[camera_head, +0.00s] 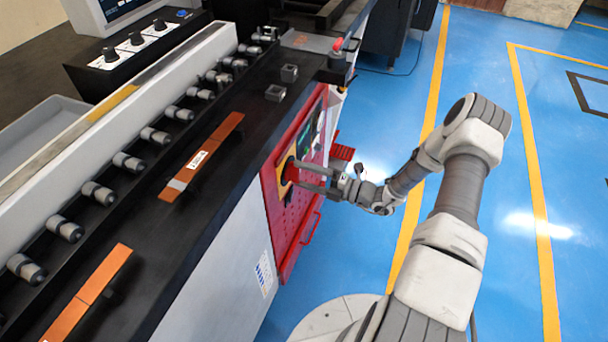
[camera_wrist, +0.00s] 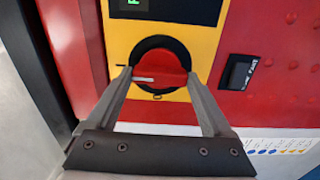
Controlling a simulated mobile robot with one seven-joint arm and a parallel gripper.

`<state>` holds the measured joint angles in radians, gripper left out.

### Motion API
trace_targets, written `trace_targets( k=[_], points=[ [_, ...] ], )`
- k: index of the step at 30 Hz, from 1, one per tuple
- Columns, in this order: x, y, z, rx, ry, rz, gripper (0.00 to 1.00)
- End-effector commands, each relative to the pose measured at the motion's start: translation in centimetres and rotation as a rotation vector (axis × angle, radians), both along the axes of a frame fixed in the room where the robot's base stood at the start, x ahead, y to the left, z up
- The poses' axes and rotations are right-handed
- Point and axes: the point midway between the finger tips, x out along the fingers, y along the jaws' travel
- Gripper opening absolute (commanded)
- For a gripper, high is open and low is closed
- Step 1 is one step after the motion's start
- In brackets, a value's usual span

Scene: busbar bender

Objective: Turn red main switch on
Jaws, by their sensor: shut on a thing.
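The red main switch (camera_wrist: 158,68) is a round rotary knob on a black ring, set in a yellow plate (camera_wrist: 117,37) on a red panel. Its white mark lies roughly level in the wrist view, pointing left. In the head view the switch (camera_head: 292,171) is partly hidden by the fingers. My gripper (camera_wrist: 158,80) is shut on the red knob, with one finger on its left side and one on its right. My gripper also shows in the head view (camera_head: 297,174), reaching the panel from the right.
The red cabinet front (camera_head: 290,218) has a red handle low on its right. A black rocker switch (camera_wrist: 240,73) sits right of the yellow plate. A green display (camera_wrist: 133,4) is above the knob. The black machine bed (camera_head: 225,150) lies left; blue floor (camera_head: 480,60) is open at right.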

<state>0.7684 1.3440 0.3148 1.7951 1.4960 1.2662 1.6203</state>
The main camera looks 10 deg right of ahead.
Motion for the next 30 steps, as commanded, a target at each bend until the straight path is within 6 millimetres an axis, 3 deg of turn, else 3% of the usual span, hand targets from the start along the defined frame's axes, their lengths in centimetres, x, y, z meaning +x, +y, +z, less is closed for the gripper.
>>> trace_targets(
  k=[5, 6, 9, 20, 30],
  points=[
    [-0.2, 0.0, -0.1, 0.002, 0.006, 0.001, 0.29],
    [-0.2, 0.0, -0.1, 0.002, 0.006, 0.001, 0.87],
    [-0.1, 0.0, -0.1, 0.001, 0.005, 0.000, 1.00],
    [-0.7, -0.9, 0.0, 0.000, 0.003, -0.002, 1.00],
    [-5.1, -7.1, 0.0, 0.000, 0.003, -0.005, 1.00]
  ],
)
